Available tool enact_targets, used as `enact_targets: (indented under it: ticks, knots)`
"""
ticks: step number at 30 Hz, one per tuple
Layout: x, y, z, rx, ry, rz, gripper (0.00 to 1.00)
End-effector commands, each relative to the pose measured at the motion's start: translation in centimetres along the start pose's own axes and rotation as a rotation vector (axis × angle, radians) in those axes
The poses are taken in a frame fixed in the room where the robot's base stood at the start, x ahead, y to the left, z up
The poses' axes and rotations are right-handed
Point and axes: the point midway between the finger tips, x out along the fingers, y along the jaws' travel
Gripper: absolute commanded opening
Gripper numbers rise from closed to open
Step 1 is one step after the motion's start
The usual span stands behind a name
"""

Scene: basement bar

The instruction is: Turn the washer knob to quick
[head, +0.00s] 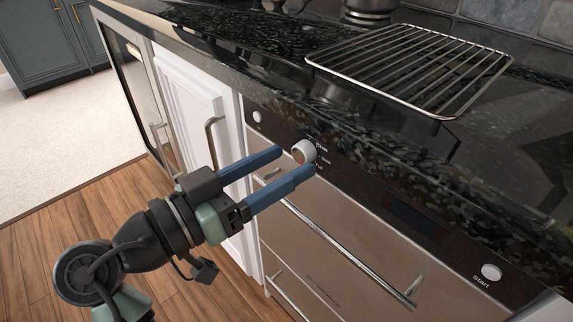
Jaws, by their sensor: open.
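The washer knob (304,151) is a round knob with a white rim and a brownish side, set on the dark control panel (360,185) of the appliance. Small white labels surround it, too small to read surely. My gripper (297,161) has two blue fingers, spread apart and pointing at the knob. The upper finger ends just left of the knob and the lower finger ends just below it. I cannot tell whether either finger touches the knob. Nothing is held between the fingers.
A dark stone counter (250,65) overhangs the panel, with a wire rack (415,65) on it. A long bar handle (340,250) sticks out below the panel. A white start button (491,272) is at the right. A white cabinet (185,95) with a handle stands left.

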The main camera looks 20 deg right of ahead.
Motion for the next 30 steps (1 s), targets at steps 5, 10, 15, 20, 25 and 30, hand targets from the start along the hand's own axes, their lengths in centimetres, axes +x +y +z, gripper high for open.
enact_targets:
  ticks: [5, 10, 15, 20, 25, 30]
  knots:
    - [1.32, 0.03, 0.01, 0.0, 0.0, 0.001, 0.68]
    - [1.48, 0.01, -0.06, 0.0, 0.0, 0.0, 0.68]
    - [1.45, 0.01, -0.06, 0.0, 0.0, 0.0, 0.59]
    - [1.43, 0.01, -0.05, 0.0, 0.0, 0.0, 0.3]
    - [1.42, 0.01, -0.04, 0.0, 0.0, 0.0, 0.0]
    - [1.41, 0.01, -0.04, -0.001, 0.0, 0.0, 0.0]
